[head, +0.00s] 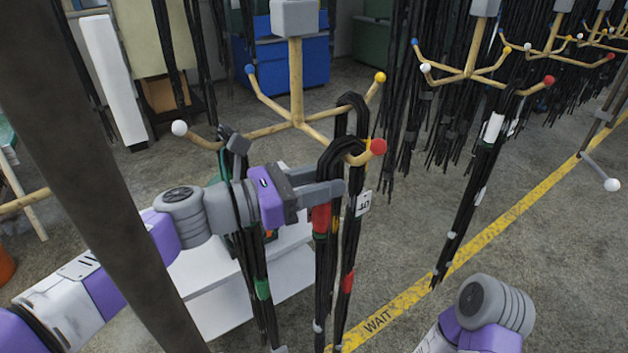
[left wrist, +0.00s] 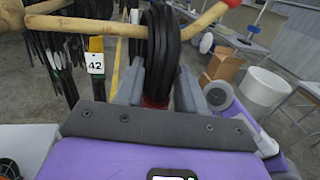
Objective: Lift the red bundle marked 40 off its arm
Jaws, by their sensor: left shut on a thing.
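The black hose bundle with a red band (head: 320,218) hangs over the wooden arm tipped with a red ball (head: 378,146). My left gripper (head: 338,188) is shut on this bundle just below the arm. In the left wrist view the looped black hoses (left wrist: 160,50) stand between the grey fingers, with red low between them, and still pass over the wooden arm (left wrist: 85,27). No number 40 is readable on it. A white tag (head: 363,203) beside it is too unclear to read. My right gripper is out of view; only part of my right arm shows at bottom right.
A bundle tagged 42 (left wrist: 95,63) hangs close by in the left wrist view. A bundle with green bands (head: 262,289) hangs left of the gripped one. More hose racks (head: 470,75) stand at the right. Floor beside the yellow line (head: 500,228) is open.

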